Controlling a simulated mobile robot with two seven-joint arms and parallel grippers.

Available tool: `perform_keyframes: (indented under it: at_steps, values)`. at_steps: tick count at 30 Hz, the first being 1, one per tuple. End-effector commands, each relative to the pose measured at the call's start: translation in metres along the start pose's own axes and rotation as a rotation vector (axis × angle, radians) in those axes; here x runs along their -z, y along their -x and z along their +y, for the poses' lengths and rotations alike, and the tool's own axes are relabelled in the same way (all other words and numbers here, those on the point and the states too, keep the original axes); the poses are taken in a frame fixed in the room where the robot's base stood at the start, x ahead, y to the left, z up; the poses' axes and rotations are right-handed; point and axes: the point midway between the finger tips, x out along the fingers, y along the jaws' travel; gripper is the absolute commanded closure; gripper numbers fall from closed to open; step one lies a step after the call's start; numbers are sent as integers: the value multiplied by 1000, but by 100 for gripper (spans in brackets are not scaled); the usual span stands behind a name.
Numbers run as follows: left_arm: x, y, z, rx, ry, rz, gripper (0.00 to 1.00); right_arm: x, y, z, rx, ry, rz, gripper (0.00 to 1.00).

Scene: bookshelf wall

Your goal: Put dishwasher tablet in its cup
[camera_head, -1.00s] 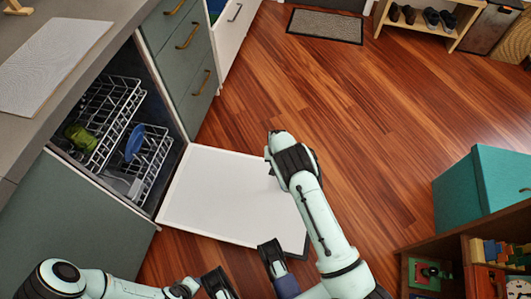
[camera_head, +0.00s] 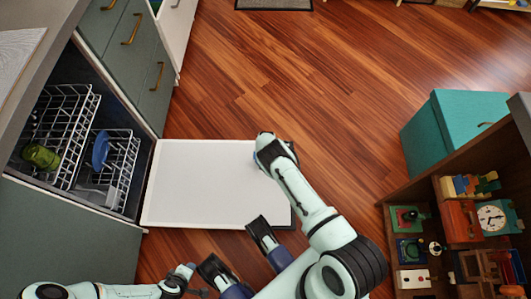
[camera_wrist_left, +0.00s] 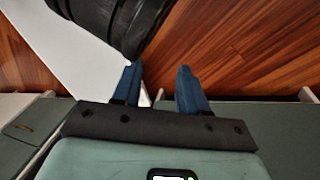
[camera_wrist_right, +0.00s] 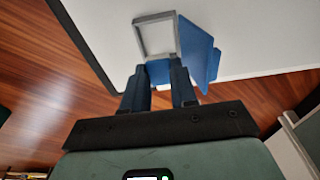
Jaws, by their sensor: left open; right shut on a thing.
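In the right wrist view my right gripper (camera_wrist_right: 158,78) is shut on a small blue block, the dishwasher tablet (camera_wrist_right: 158,69). Right by it on the white dishwasher door is a square grey-rimmed cup (camera_wrist_right: 140,38), with a flat blue lid (camera_wrist_right: 203,52) standing to its right. I cannot tell whether the tablet is inside the rim or just over its edge. In the head view the right wrist hides most of this. My left gripper (camera_head: 237,247) is open and empty, in front of the door; its spread fingers (camera_wrist_left: 158,85) show in the left wrist view.
The open dishwasher door (camera_head: 200,185) lies flat over the wood floor. The dishwasher rack (camera_head: 75,120) holds a green cup (camera_head: 40,157) and a blue dish (camera_head: 100,150). A shelf (camera_head: 395,225) with toys and a teal box (camera_head: 450,130) stand at the right.

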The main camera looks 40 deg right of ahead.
Motion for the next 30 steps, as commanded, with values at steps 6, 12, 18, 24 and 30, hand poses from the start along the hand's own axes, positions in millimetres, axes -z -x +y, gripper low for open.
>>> perform_keyframes:
  at_steps: [6,12,18,24,30]
  values:
    - [-16,-13,-13,23,14,-52,57,-3,-17,0,-1,0,-2,100]
    - [-30,-21,-24,44,26,-98,57,-5,-29,0,0,1,-1,100]
    - [-45,-29,-36,65,40,-146,57,-6,-38,0,-1,0,-1,100]
    - [-60,-36,-46,87,55,-196,57,-7,-46,0,0,-1,0,100]
    - [-71,-39,-54,103,66,-230,57,-8,-51,0,0,0,0,100]
